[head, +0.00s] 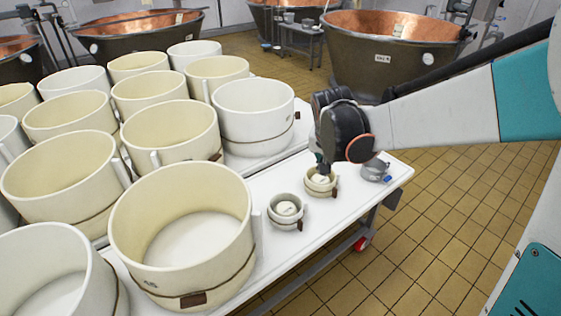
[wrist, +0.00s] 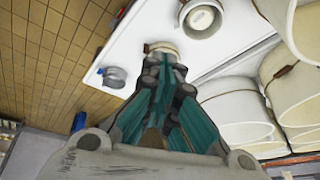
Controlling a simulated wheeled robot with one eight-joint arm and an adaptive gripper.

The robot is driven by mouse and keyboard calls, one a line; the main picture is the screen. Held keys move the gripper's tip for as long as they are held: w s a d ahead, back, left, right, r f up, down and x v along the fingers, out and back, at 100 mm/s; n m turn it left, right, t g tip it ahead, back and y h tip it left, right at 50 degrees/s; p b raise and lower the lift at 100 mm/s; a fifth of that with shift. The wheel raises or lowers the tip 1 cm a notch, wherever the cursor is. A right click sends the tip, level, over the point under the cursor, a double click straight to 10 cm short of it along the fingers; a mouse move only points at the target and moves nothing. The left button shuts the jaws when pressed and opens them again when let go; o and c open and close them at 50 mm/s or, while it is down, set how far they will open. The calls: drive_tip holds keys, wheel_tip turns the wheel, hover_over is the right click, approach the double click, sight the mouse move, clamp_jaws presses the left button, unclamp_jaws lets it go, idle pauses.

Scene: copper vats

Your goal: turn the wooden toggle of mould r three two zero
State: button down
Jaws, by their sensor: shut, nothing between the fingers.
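A small cream mould (head: 317,187) stands on the white table, with a cord around it and a brown wooden toggle (head: 335,192) on its right side. My gripper (head: 322,170) is shut and empty, its tips over this mould; I cannot tell if they touch it. In the wrist view the gripper (wrist: 164,62) partly hides the small mould (wrist: 158,46). A second small, greyer mould (head: 286,222) stands to the left and nearer, also with a toggle (head: 299,225). It also shows in the wrist view (wrist: 203,33). No number r320 is readable on either mould.
Several large cream moulds (head: 180,245) with cords and toggles crowd the left of the white table (head: 395,181). A small grey metal ring (head: 374,172) lies near its right end, beside a blue piece (head: 388,179). Copper vats (head: 385,50) stand behind; tiled floor is clear at right.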

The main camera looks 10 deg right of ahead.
drive_tip(key=w+f+m+g, duration=0.1)
drive_tip(key=w+f+m, duration=0.2)
drive_tip(key=w+f, duration=0.65)
drive_tip(key=m+g+h+p, duration=0.1)
drive_tip(key=m+h, duration=0.1)
drive_tip(key=m, duration=0.1)
hover_over(300, 225)
drive_tip(key=w+d, duration=0.2)
drive_tip(key=d, duration=0.2)
wheel_tip(300, 225, down, 18)
drive_tip(key=b+x, duration=0.1)
drive_tip(key=x, duration=0.3)
drive_tip(key=b+x, duration=0.2)
drive_tip(key=x, duration=0.2)
drive_tip(key=shift+w+a+f, duration=0.1)
drive_tip(key=shift+a+f, duration=0.05)
drive_tip(key=shift+f, duration=0.2)
drive_tip(key=a, duration=0.1)
drive_tip(key=s+a+b, duration=0.1)
drive_tip(key=a, duration=0.1)
drive_tip(key=shift+s+b, duration=0.3)
drive_tip(key=shift+b, duration=0.05)
drive_tip(key=shift+s+a+r, duration=0.1)
drive_tip(key=shift+a, duration=0.15)
